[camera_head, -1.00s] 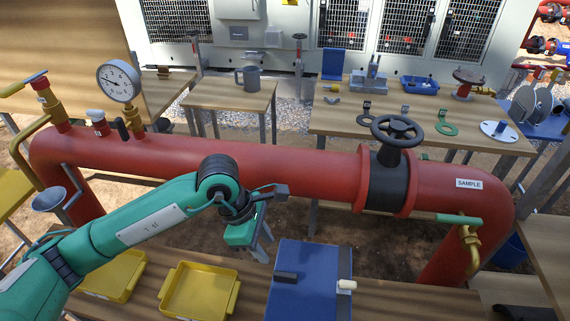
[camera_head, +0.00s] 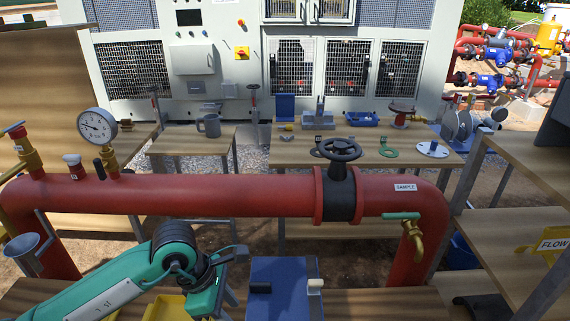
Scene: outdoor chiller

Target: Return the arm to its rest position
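My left arm comes in from the lower left in green and black. Its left gripper (camera_head: 232,284) hangs at the bottom of the view, just left of the blue board, in front of the red pipe. The fingers are small and partly seen from behind, so I cannot tell how far apart they are. Nothing is visibly held. My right arm and gripper are not in view.
The red pipe (camera_head: 230,194) with a black handwheel valve (camera_head: 339,150) crosses the view. A gauge (camera_head: 98,126) stands at left. A blue board (camera_head: 284,292) lies on the near bench. Tables with a grey mug (camera_head: 209,125) and parts stand behind.

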